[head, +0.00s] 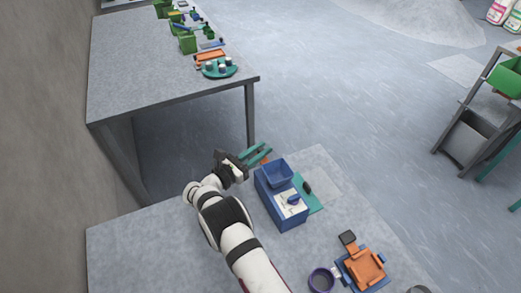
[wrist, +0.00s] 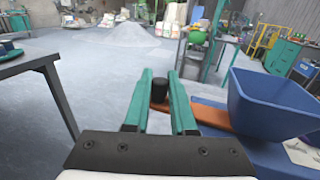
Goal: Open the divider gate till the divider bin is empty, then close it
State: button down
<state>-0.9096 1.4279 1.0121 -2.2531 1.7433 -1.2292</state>
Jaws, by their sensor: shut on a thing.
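The divider bin is a blue hopper (head: 279,177) on top of a blue box (head: 284,209) on the near bench. It also shows at the right of the wrist view (wrist: 270,105). An orange gate lever (wrist: 212,117) sticks out from under the hopper to the left and carries a black knob (wrist: 157,92) at its end. My gripper (wrist: 161,75) has its teal fingers shut on this knob; it also shows left of the hopper in the head view (head: 259,154). The hopper's inside and the gate opening are hidden, so I cannot tell its contents.
A teal mat (head: 312,202) lies right of the box. An orange and blue device (head: 363,268) and a purple ring (head: 321,279) stand nearer the front. A second table (head: 150,70) with green containers stands at the back left. The near bench's left part is clear.

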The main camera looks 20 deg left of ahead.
jog(key=shift+s+d+f, duration=0.1)
jog(key=shift+s+d, duration=1)
jog(key=c, duration=0.7)
grip_release()
jog(key=shift+c, duration=0.2)
jog(key=v, duration=1.6)
